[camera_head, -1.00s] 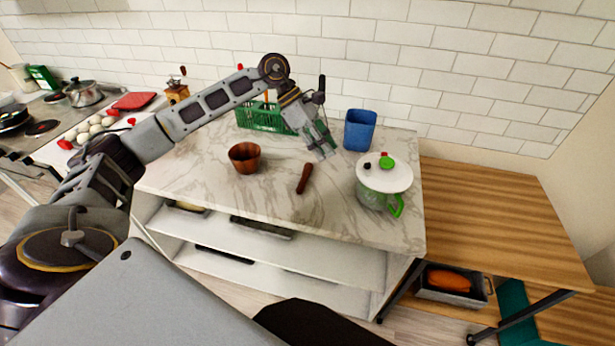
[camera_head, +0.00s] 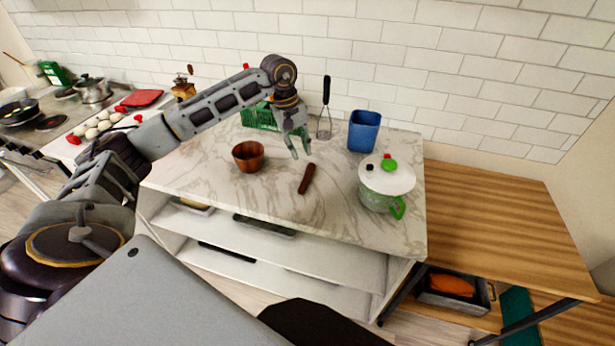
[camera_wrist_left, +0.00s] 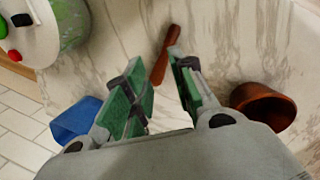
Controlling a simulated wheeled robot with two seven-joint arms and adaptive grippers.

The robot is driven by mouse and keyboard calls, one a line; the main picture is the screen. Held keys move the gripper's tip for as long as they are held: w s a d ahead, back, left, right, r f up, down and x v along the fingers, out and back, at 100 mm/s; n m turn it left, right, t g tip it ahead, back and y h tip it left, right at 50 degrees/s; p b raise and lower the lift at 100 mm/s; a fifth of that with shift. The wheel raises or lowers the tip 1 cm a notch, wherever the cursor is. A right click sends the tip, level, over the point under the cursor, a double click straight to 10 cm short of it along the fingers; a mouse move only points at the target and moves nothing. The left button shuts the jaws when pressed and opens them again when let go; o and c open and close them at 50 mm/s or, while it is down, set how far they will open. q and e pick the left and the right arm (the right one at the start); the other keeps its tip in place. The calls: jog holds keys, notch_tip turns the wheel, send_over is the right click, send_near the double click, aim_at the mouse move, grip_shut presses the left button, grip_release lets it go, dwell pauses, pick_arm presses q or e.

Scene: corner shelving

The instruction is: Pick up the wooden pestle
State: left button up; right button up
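The wooden pestle (camera_head: 307,178) lies on the marble counter (camera_head: 225,200), a short brown rod slanting in the head view. It also shows in the left wrist view (camera_wrist_left: 166,55), beyond the fingers. My left gripper (camera_head: 297,153) is above the counter, just behind and a little left of the pestle. In the wrist view its green-padded fingers (camera_wrist_left: 163,95) are apart with nothing between them, and the pestle is not touched. The brown wooden mortar (camera_head: 248,156) stands left of the pestle, and in the wrist view (camera_wrist_left: 264,105) beside the right finger. My right gripper is not seen.
A white-lidded green pot (camera_head: 385,185) stands right of the pestle. A blue container (camera_head: 363,131), an upright whisk (camera_head: 324,108) and a green basket (camera_head: 258,116) are at the back. The counter front is clear. A wooden table (camera_head: 500,215) adjoins on the right.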

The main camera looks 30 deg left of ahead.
pick_arm(q)
jog(key=shift+s+a+f+m, duration=0.1)
jog(key=shift+s+a+m, duration=0.05)
jog(key=shift+m, duration=1.1)
jog(key=shift+s+a+r+m, duration=0.1)
jog(key=shift+s+m, duration=0.1)
jog(key=shift+m, duration=1)
jog(key=shift+s+a+f+m, duration=0.1)
jog(key=shift+s+a+m, duration=0.05)
jog(key=shift+m, duration=1.1)
jog(key=shift+f, duration=0.1)
jog(key=p, duration=0.1)
send_over(303, 184)
jog(key=a, duration=0.1)
jog(key=shift+s+a+x, duration=0.1)
jog(key=shift+a+x, duration=0.15)
jog(key=shift+x, duration=1.1)
jog(key=shift+s+a+x, duration=0.1)
jog(key=shift+a+x, duration=0.15)
jog(key=shift+x, duration=1.15)
jog(key=shift+s+a+x, duration=0.1)
jog(key=shift+a+x, duration=0.2)
jog(key=shift+x, duration=1.05)
jog(key=shift+f, duration=0.2)
